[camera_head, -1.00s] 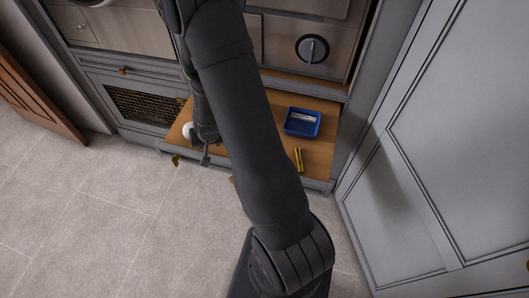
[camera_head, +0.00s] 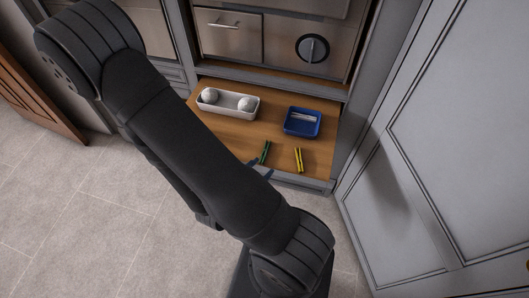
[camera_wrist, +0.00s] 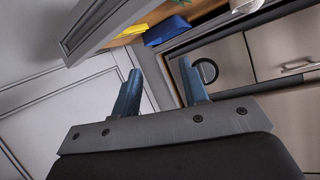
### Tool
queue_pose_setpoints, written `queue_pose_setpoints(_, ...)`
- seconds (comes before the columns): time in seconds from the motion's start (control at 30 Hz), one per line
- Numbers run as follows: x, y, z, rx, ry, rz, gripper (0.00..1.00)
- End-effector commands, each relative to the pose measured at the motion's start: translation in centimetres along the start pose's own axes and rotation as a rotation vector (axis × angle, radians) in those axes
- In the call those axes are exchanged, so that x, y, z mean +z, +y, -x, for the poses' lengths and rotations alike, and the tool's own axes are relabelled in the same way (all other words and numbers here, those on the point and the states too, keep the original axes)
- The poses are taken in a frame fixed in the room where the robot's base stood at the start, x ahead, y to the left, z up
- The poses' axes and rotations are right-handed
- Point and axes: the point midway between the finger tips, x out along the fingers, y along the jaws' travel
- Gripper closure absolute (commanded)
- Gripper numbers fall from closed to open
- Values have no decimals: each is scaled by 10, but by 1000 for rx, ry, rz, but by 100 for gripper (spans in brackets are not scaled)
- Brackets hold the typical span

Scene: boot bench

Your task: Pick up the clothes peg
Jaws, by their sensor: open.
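Two slim peg-like pieces lie on the wooden board, a green one (camera_head: 265,152) and a yellow one (camera_head: 299,160) to its right. I cannot tell for sure which is the clothes peg. Yellow also shows at the top of the wrist view (camera_wrist: 132,30). My gripper (camera_wrist: 160,88) is open, with nothing between its blue-grey fingers. In the head view its fingertips (camera_head: 259,168) show just in front of the green piece, at the board's front edge; the rest of it is hidden behind my arm.
A blue tray (camera_head: 288,131) holding a pale item stands behind the pegs. A white tray (camera_head: 229,114) with two pale balls stands to its left. The board (camera_head: 236,133) has a grey front rim (camera_head: 305,182). A grey cabinet door (camera_head: 440,140) stands at the right.

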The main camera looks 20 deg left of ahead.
Motion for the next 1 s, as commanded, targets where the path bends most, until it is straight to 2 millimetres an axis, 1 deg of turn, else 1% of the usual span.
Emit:
queue_pose_setpoints(0.03, 5, 0, 10, -49, -14, 61, 60)
queue_pose_setpoints(0.2, 18, 1, 33, -176, -57, 224, 60)
queue_pose_setpoints(0.3, 23, 2, 41, -221, -72, 284, 60)
queue_pose_setpoints(0.43, 26, 2, 45, -248, -80, 320, 60)
queue_pose_setpoints(0.57, 26, 2, 41, -249, -80, 324, 60)
queue_pose_setpoints(1.0, 30, -6, 9, -246, -81, 321, 60)
